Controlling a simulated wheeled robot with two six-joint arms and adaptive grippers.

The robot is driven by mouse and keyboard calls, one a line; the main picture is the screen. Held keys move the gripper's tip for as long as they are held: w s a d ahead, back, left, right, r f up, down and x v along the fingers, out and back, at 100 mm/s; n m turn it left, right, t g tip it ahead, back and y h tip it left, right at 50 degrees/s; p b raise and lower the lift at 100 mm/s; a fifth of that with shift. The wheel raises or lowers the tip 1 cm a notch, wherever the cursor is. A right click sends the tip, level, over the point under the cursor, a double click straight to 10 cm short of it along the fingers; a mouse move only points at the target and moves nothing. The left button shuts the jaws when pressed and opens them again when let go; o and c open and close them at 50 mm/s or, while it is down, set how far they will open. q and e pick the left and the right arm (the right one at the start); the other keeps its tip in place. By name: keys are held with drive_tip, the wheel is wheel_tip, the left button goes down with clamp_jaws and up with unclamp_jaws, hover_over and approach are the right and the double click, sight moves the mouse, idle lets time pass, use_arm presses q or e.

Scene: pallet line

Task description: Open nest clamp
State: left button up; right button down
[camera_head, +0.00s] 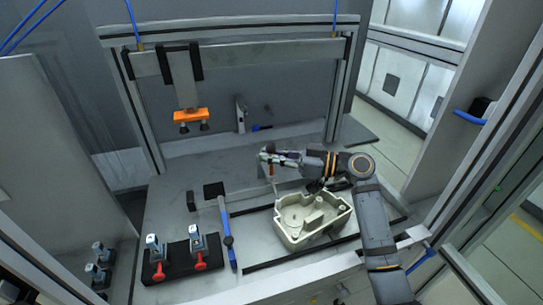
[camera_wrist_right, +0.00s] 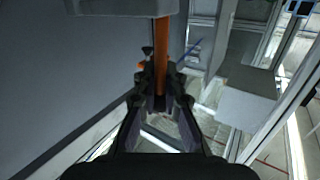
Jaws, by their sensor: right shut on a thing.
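A cream housing (camera_head: 300,238) with raised inner walls sits in the nest on the workbench. A slim orange-red clamp handle (camera_head: 271,171) stands upright at its back left corner, partly hidden by my right gripper. My right gripper (camera_head: 268,158) reaches in from the right above the housing and is shut on this handle. In the right wrist view the orange handle (camera_wrist_right: 161,55) runs up from between the fingertips (camera_wrist_right: 160,92). The clamp's base and pad are hidden or too small to make out. My left gripper is not in view.
A black block (camera_head: 176,274) with two red-handled grey clamps stands at front left, beside a blue tool (camera_head: 226,235). An orange fixture (camera_head: 191,115) hangs from the overhead beam. The back left benchtop is clear.

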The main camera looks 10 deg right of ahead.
drive_tip(key=shift+w+a+r+m+g+h+p, duration=0.2)
drive_tip(key=shift+w+r+m+h+p, duration=0.1)
drive_tip(key=shift+w+m+p, duration=0.2)
drive_tip(key=shift+w+a+r+m+g+h+p, duration=0.1)
drive_tip(key=shift+w+r+m+g+h+p, duration=0.1)
drive_tip(key=shift+w+m+h+p, duration=0.25)
drive_tip(key=shift+w+a+f+m+g+h+p, duration=0.1)
drive_tip(key=shift+w+f+m+g+h+p, duration=0.25)
drive_tip(key=shift+w+m+p, duration=0.3)
drive_tip(key=shift+w+a+f+m+g+p, duration=0.1)
drive_tip(key=shift+w+f+m+g+p, duration=0.3)
drive_tip(key=shift+w+m, duration=0.3)
drive_tip(key=c, duration=1.6)
unclamp_jaws()
drive_tip(key=shift+o, duration=0.7)
drive_tip(key=shift+f, duration=0.25)
